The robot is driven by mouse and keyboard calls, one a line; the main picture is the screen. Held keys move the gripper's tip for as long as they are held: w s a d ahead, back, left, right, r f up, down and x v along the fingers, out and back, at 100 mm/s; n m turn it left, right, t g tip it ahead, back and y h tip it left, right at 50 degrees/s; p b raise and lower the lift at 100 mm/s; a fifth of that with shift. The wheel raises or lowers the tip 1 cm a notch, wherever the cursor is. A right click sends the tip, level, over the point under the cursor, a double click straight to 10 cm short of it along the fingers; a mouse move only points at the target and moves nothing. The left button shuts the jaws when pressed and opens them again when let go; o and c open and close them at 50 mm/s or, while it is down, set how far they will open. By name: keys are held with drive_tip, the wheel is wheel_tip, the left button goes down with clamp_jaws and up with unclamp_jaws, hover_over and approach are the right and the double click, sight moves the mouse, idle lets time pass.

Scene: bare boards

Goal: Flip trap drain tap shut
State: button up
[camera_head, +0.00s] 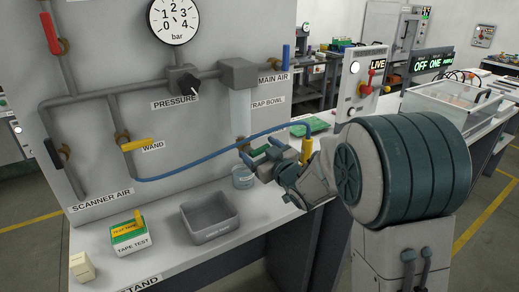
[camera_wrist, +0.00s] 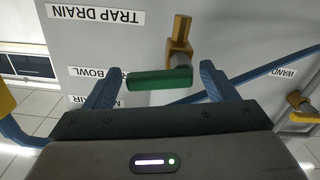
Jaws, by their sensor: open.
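The trap drain tap has a green lever handle (camera_wrist: 160,79) on a brass body (camera_wrist: 180,42), beside the "TRAP DRAIN" label (camera_wrist: 96,15), which appears upside down in the wrist view. The handle lies crosswise in that view, running left from the brass body. My gripper (camera_wrist: 158,84) is open, with one blue finger beyond each end of the handle. The handle shows between the fingertips; I cannot tell whether either finger touches it. In the head view my gripper (camera_head: 262,153) is at the panel below the trap bowl (camera_head: 241,108), and largely hides the tap.
A blue hose (camera_head: 205,162) sags across the panel close to my gripper. The yellow-handled wand tap (camera_head: 137,145) is to the left. A grey tray (camera_head: 210,218), a tape test box (camera_head: 130,234) and a small cup (camera_head: 242,177) stand on the bench below.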

drive_tip(key=shift+w, duration=0.1)
drive_tip(key=c, duration=0.9)
drive_tip(key=shift+f+m+b, duration=0.2)
drive_tip(key=shift+m+b, duration=0.3)
drive_tip(key=shift+f+m+b, duration=0.1)
drive_tip(key=shift+m+b, duration=0.25)
drive_tip(key=shift+m, duration=0.45)
drive_tip(key=o, duration=0.9)
drive_tip(key=shift+w+d, duration=0.1)
